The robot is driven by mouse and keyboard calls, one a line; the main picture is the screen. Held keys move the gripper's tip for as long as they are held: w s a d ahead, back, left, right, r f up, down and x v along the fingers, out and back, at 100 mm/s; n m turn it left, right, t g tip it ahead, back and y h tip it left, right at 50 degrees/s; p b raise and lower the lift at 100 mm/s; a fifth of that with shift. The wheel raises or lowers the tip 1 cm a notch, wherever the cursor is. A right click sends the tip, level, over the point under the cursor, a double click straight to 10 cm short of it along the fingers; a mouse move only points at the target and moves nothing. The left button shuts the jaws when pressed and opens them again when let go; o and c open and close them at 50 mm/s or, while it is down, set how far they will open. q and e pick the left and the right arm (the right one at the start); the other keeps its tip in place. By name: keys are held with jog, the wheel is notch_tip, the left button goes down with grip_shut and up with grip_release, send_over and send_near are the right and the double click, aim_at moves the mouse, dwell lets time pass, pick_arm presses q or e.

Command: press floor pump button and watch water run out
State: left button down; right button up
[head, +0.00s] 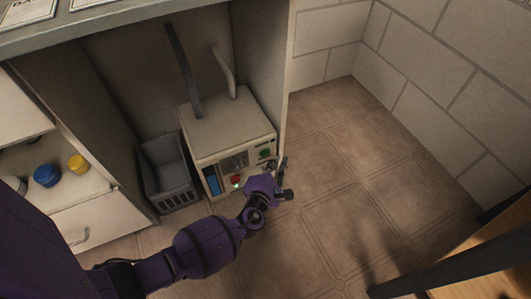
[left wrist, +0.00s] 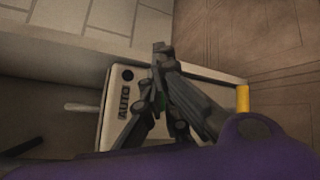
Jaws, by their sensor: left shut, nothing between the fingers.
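The floor pump (head: 228,132) is a beige box under the counter, with two hoses rising from its top. Its front panel has a green button (head: 265,153), a red button (head: 236,180) and a blue window (head: 212,181). My left gripper (head: 283,180) is shut and empty, just in front of the panel's right side. In the left wrist view the shut fingers (left wrist: 160,52) reach across the panel, beside an AUTO label (left wrist: 123,112) and a black round part (left wrist: 127,75). I cannot tell whether the fingers touch a button. No running water shows. My right gripper is out of view.
A grey plastic basket (head: 168,172) stands left of the pump. A cabinet side panel (head: 262,55) rises at its right. Shelves with jars and a drawer (head: 85,228) are at the left. Tiled floor (head: 350,190) is clear at right, and a wooden piece (head: 480,262) stands lower right.

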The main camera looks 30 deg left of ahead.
pick_arm(q)
jog(key=s+d, duration=0.2)
jog(key=shift+s+d+p, duration=0.1)
jog(key=shift+d+p, duration=0.25)
jog(key=shift+p, duration=0.05)
dwell(0.6)
